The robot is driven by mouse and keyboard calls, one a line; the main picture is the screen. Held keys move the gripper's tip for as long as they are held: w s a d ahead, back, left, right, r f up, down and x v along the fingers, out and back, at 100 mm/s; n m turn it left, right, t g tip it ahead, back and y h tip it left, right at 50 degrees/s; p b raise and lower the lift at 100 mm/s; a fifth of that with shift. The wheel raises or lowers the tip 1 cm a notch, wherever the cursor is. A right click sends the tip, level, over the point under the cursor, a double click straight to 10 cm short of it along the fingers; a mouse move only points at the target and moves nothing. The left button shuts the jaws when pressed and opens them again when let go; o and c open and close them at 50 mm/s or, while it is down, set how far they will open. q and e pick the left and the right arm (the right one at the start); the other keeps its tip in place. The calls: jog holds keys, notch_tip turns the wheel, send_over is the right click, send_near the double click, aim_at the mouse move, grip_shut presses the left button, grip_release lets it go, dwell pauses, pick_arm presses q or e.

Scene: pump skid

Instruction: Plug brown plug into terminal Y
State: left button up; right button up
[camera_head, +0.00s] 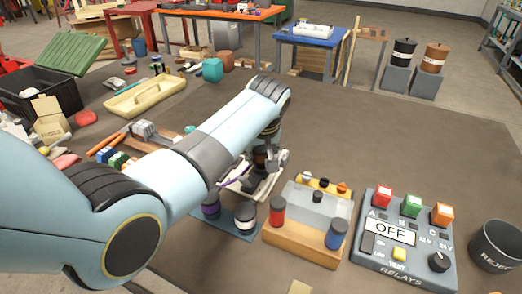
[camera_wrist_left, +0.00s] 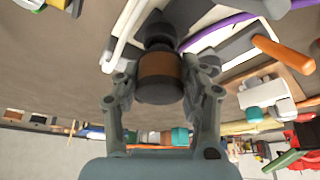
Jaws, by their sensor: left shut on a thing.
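My left gripper (camera_head: 264,163) is shut on a dark plug with a brown band, the brown plug (camera_wrist_left: 160,70), which shows large between the fingers in the left wrist view. In the head view my arm and fingers hide most of it. The gripper is over a pale bracket-like part behind the blue plate. In the left wrist view a dark stepped part extends beyond the plug; I cannot tell whether it is the plug's own tip or touches something. No terminal letter Y is readable in either view. My right gripper is not in view.
A blue plate (camera_head: 240,232) holds a purple-banded plug (camera_head: 211,206) and a white-banded plug (camera_head: 246,214). An orange-brown block (camera_head: 300,246) carries a red plug (camera_head: 278,211) and a blue plug (camera_head: 336,234). A relay box (camera_head: 400,268) and reject bin (camera_head: 496,247) stand right.

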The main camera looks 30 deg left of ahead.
pick_arm(q)
jog(key=shift+f+b, duration=0.55)
jog(key=shift+f, duration=0.45)
jog(key=o, duration=1.4)
jog(key=shift+r, duration=0.1)
jog(key=v, duration=1.1)
jog(key=shift+s+d+r, duration=0.15)
jog(key=shift+d+r, duration=0.05)
jog(key=shift+r, duration=0.15)
